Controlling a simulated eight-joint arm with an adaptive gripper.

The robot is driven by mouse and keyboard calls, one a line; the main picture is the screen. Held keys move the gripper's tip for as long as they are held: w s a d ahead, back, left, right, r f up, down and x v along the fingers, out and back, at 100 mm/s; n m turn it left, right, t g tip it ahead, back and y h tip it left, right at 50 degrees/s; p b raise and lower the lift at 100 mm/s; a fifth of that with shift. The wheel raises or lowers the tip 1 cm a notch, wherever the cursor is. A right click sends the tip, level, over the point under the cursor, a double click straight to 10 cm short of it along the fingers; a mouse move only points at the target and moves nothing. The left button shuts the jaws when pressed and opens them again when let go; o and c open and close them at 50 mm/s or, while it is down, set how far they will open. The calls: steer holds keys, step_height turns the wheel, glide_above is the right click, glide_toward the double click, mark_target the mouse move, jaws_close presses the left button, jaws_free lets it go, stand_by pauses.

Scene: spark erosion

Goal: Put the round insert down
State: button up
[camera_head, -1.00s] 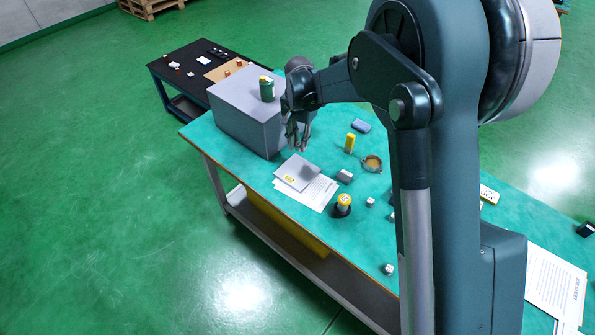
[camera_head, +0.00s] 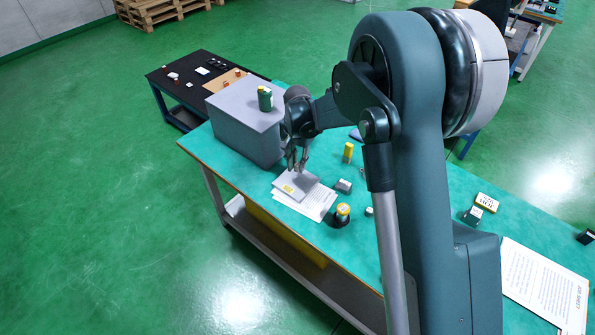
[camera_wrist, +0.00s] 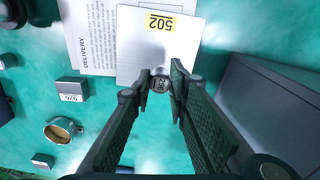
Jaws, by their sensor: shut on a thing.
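The round insert (camera_wrist: 159,84) is a small dark grey piece with a pale marked end. In the wrist view it sits between the tips of my gripper (camera_wrist: 158,90), which is shut on it. Beyond it lies a pale grey plate (camera_wrist: 190,22) with a yellow 502 label. In the head view my gripper (camera_head: 297,168) points down close to the plate (camera_head: 291,188). The insert is too small to make out there. Whether it touches the plate or table cannot be told.
A large grey box (camera_head: 235,135) with a green cylinder (camera_head: 265,99) on top stands left of my gripper. A printed sheet (camera_head: 317,206) lies under the plate. A grey block (camera_head: 343,186) and a yellow-topped cylinder (camera_head: 342,212) stand nearby.

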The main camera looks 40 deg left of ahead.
mark_target(298, 165)
steer(key=shift+f, duration=0.1)
steer(key=shift+f, duration=1.75)
steer(key=shift+f+b, duration=0.15)
steer(key=shift+b, duration=0.15)
steer(key=o, duration=0.9)
steer(key=shift+o, duration=0.2)
steer(key=shift+r, duration=0.2)
step_height(298, 165, up, 12)
steer(key=shift+p, duration=0.55)
